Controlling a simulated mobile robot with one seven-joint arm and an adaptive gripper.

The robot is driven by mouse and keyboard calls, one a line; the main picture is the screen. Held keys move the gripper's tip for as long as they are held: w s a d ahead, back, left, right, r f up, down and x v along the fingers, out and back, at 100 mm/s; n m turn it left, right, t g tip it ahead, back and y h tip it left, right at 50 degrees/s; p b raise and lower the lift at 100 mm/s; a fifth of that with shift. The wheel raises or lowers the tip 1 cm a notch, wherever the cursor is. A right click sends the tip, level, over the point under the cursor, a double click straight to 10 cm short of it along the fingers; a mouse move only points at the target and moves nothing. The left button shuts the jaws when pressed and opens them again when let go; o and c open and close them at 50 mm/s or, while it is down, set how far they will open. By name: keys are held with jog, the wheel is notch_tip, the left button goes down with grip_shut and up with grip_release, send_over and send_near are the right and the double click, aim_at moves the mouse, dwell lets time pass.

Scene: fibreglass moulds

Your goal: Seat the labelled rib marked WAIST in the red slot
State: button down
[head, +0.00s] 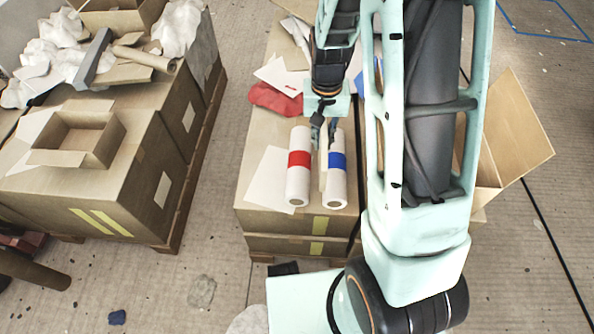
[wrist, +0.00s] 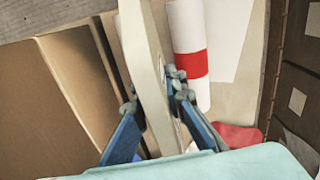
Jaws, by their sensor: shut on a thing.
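My gripper (head: 323,128) is shut on a thin cream board, the rib (head: 323,165), above a cardboard box. In the head view the rib lies between two white rolls, one with a red band (head: 299,159) on the left and one with a blue band (head: 337,161) on the right. The wrist view shows my gripper's blue fingers (wrist: 160,98) on both sides of the rib (wrist: 146,60), with the red-banded roll (wrist: 188,28) beside it. I cannot read a WAIST label, make out a red slot, or tell whether the rib touches the rolls.
The rolls lie on a cardboard box (head: 256,143) with white sheets (head: 268,178) and a red cloth (head: 272,99). Another box stack (head: 135,190), cluttered on top, stands at the left. An open carton (head: 515,125) is at the right. Floor shows between the stacks.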

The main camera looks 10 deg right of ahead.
jog(key=shift+w+a+f+m+b, duration=0.15)
jog(key=shift+a+f+b, duration=0.1)
jog(key=shift+f+b, duration=1)
jog(key=shift+s+a+f+m+b, duration=0.2)
jog(key=shift+f+b, duration=0.4)
jog(key=shift+b, duration=1.25)
notch_tip(320, 180, down, 10)
jog(key=b, duration=0.3)
jog(key=shift+r, duration=0.2)
jog(key=shift+f, duration=0.15)
jog(key=c, duration=2.3)
grip_release()
jog(key=shift+o, duration=0.2)
